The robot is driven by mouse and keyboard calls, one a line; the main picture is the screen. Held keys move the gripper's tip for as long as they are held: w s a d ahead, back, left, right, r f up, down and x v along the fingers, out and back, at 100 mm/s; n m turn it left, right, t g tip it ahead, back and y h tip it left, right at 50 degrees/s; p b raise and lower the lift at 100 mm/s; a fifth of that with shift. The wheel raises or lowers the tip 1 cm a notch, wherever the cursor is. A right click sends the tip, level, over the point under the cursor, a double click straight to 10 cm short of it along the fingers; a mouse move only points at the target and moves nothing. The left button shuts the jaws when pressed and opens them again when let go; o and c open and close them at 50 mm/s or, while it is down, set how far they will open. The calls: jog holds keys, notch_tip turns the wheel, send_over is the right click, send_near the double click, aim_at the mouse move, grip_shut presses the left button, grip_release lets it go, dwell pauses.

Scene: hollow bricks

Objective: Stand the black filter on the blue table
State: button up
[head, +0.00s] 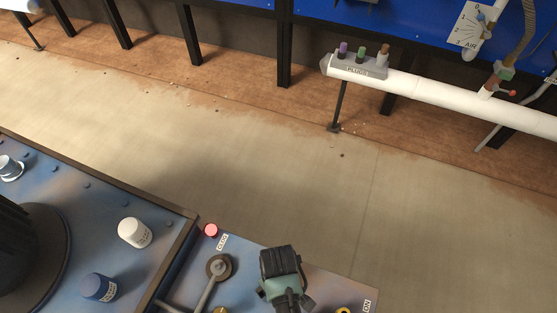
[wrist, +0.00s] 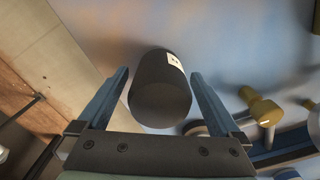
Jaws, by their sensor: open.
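The black filter (wrist: 160,88) shows in the wrist view as a dark cylinder with a small white label near its far end. Its round end faces my camera. It lies between the two spread fingers of my gripper (wrist: 160,92), with gaps on both sides. A blue surface is behind it; I cannot tell whether the filter touches it. In the head view I cannot make out the black filter for sure. A worn blue tabletop (head: 70,215) with a raised dark edge is at lower left, and blue-topped tables (head: 230,2) run along the back.
A white cylinder (head: 134,232) and a blue cylinder (head: 99,287) stand on the lower-left top. A red button (head: 211,230) and a valve lever (head: 219,267) are on the panel beside it. Brass fittings (wrist: 262,108) are right of my gripper. Open floor (head: 250,170) lies between.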

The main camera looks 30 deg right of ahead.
notch_tip(320, 180, up, 12)
jog(key=shift+r+p, duration=0.15)
jog(key=shift+p, duration=0.75)
jog(key=w+r+t+h, duration=0.2)
jog(key=w+r+t, duration=0.6)
jog(key=w+r, duration=0.95)
jog(key=w+a+r+t, duration=0.1)
jog(key=w+r+t, duration=0.2)
jog(key=r, duration=0.5)
jog(key=w+a+r+t, duration=0.1)
jog(key=w+r+t, duration=0.2)
jog(key=r, duration=0.5)
jog(key=a+r+m+t, duration=0.1)
jog(key=a+r+t, duration=0.15)
jog(key=r, duration=0.55)
jog(key=a+r+t, duration=0.1)
jog(key=r+t, duration=0.2)
jog(key=r, duration=0.6)
jog(key=s+a+r+t+y, duration=0.1)
jog(key=s+r+t, duration=0.3)
jog(key=r, duration=0.5)
jog(key=s+a+r+t+y, duration=0.1)
jog(key=s+a+r+t, duration=0.2)
jog(key=s+r, duration=0.5)
notch_tip(320, 180, up, 2)
jog(key=shift+s+r+m+t, duration=0.1)
jog(key=shift+s+m+t, duration=0.25)
jog(key=shift+t, duration=0.1)
